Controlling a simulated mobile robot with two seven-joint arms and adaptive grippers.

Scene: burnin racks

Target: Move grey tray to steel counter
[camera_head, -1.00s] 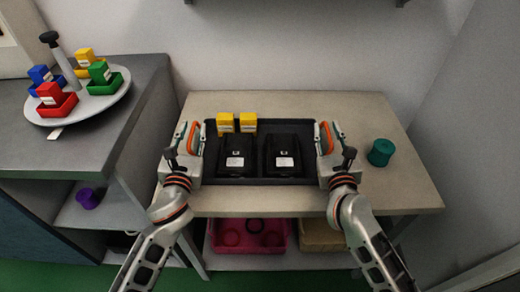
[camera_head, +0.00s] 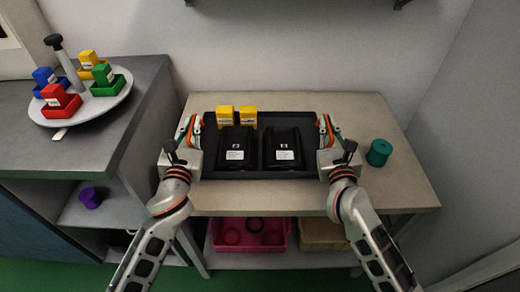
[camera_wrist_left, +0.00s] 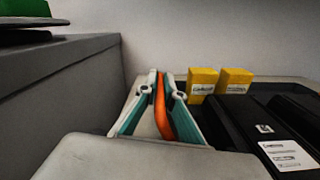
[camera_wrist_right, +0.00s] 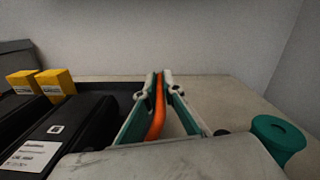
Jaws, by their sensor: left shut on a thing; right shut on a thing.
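The dark grey tray (camera_head: 290,117) is over the beige-topped table, between my two grippers. It holds two black cases with white labels (camera_head: 236,142) (camera_head: 284,145) and two yellow boxes (camera_head: 225,116) (camera_head: 248,117) at its back left. My left gripper (camera_head: 194,127) is shut at the tray's left end and my right gripper (camera_head: 326,127) is shut at its right end. An orange strip shows between the fingers in both wrist views. The fingers hide the gripped edges. The grey counter (camera_head: 148,100) stands to the left, higher than the table. I cannot tell whether the tray touches the table.
A round stand (camera_head: 110,103) with red, blue, yellow and green boxes in small trays is on the counter. A teal cylinder (camera_head: 379,152) stands on the table right of my right gripper. A pink bin (camera_head: 250,234) is below. The counter's front part is clear.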

